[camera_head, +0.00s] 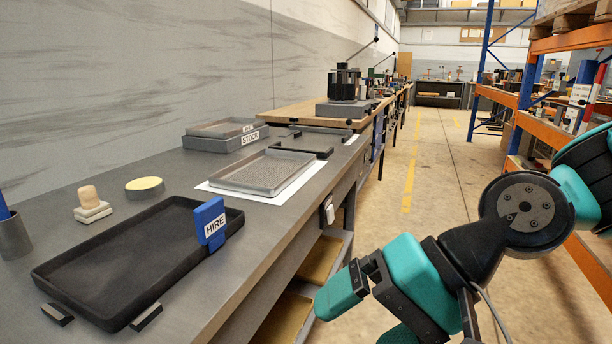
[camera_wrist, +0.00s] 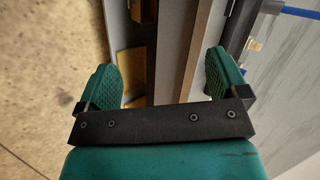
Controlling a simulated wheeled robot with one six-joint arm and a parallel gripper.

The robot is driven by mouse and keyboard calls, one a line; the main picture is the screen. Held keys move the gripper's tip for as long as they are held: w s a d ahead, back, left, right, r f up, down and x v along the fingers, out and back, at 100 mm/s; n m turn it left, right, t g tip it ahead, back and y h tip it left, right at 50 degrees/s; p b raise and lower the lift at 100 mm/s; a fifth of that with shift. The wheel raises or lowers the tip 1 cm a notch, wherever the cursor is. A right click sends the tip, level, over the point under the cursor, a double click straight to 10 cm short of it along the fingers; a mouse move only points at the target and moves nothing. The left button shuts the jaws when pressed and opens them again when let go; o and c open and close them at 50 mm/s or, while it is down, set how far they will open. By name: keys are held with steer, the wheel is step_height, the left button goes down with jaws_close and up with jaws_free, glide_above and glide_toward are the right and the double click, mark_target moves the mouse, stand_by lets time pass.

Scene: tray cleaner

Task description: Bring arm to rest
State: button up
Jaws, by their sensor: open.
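My gripper (camera_head: 338,294) is teal and black and hangs beside the bench front, over the aisle side, in the head view. In the wrist view my gripper (camera_wrist: 168,80) shows two teal fingers spread wide apart, with nothing between them. The grey workbench (camera_head: 255,235) lies to its left and is not touched. My arm shows at the right of the head view, bent at a round black joint and clear of the bench.
A black tray (camera_head: 110,266) with a blue HIRE tag (camera_head: 209,222) is near on the bench. A grey tray (camera_head: 262,172) lies on white paper behind it, then the STOCK stand (camera_head: 226,138). Orange shelving (camera_head: 570,42) stands right. The aisle floor (camera_head: 425,190) is free.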

steer(key=s+d+n+h+p, duration=0.1)
steer(key=s+d+n+h, duration=0.4)
steer(key=d+n, duration=0.35)
step_height(320, 180, up, 18)
steer(key=m+p, duration=0.1)
steer(key=p, duration=1.6)
steer(key=shift+w+d+p, duration=0.15)
steer(key=shift+w+p, duration=0.05)
steer(key=shift+p, duration=0.1)
steer(key=shift+r, duration=0.1)
